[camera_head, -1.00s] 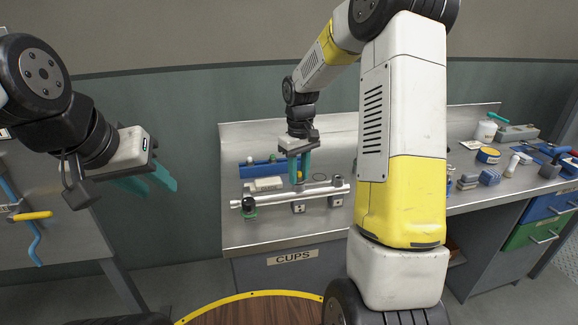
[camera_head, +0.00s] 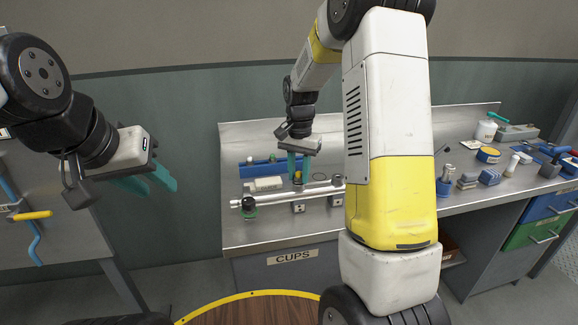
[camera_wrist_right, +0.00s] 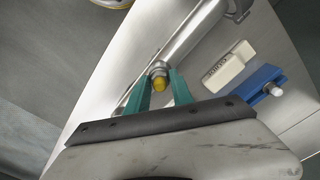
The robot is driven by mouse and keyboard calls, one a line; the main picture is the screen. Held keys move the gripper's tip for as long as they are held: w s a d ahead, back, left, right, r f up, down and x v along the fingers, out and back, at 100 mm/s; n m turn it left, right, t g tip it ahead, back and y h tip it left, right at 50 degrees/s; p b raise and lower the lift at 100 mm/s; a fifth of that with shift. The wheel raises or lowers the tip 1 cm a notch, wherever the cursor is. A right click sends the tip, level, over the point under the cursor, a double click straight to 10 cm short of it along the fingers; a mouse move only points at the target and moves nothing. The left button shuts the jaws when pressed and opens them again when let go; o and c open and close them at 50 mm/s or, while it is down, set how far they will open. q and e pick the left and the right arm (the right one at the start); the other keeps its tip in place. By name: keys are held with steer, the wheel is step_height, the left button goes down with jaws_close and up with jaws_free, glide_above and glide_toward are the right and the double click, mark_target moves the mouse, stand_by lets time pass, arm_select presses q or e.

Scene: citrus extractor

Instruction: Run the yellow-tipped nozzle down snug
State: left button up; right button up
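The yellow-tipped nozzle (camera_wrist_right: 159,84) sits on the silver pipe (camera_wrist_right: 193,34), its yellow end between my right gripper's teal fingertips in the right wrist view. In the head view its yellow part (camera_head: 298,177) shows between the fingers, above the long horizontal pipe (camera_head: 270,197). My right gripper (camera_head: 298,178) points down over the pipe, one finger on each side of the nozzle. Whether the fingers press on it or stand just clear, I cannot tell. My left gripper (camera_head: 157,184) is open and empty at the left, away from the bench.
A white labelled block (camera_wrist_right: 230,66) and a blue piece (camera_wrist_right: 254,85) lie close beside the pipe. A black knob (camera_head: 249,203) is at the pipe's left end. My right arm hides part of the bench. Jars and blue parts (camera_head: 489,176) stand at the right.

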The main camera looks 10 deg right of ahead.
steer(key=shift+o, duration=1.1)
steer(key=n, duration=1.2)
